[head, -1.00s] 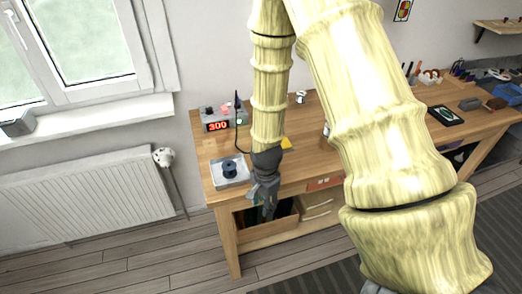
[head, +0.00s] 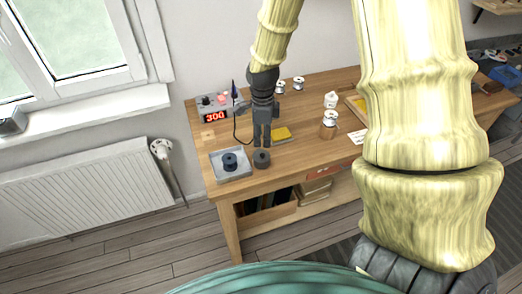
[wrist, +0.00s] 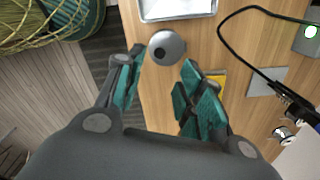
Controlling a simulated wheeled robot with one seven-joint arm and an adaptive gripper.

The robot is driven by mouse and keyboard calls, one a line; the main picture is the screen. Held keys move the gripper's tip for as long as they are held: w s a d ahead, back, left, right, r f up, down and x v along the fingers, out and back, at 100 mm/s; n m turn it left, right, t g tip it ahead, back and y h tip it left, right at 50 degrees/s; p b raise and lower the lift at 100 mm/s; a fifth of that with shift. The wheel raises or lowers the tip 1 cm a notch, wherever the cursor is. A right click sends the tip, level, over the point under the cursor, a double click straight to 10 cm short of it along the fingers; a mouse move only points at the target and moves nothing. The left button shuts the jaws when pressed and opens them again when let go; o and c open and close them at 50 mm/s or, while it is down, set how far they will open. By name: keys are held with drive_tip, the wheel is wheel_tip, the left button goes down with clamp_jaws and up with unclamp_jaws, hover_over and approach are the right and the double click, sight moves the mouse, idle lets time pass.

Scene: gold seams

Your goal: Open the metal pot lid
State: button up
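A small round grey metal pot (head: 261,158) with its lid on stands near the front left edge of the wooden desk. In the wrist view the round lid (wrist: 172,44) shows from above, with a dark knob on it. My gripper (head: 262,143) points down just above and behind the pot in the head view. In the wrist view my gripper (wrist: 163,85) is open, its teal-padded fingers spread and nothing between them. The lid lies just beyond the fingertips, nearer the left finger. I cannot tell the exact height gap.
A soldering station (head: 205,104) with a black cable and a yellow sponge (head: 283,133) are behind. Bare desk lies between.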

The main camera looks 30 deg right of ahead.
sight(262, 154)
drive_tip(key=shift+f+p, duration=1.15)
drive_tip(key=shift+f, duration=3.1)
clamp_jaws()
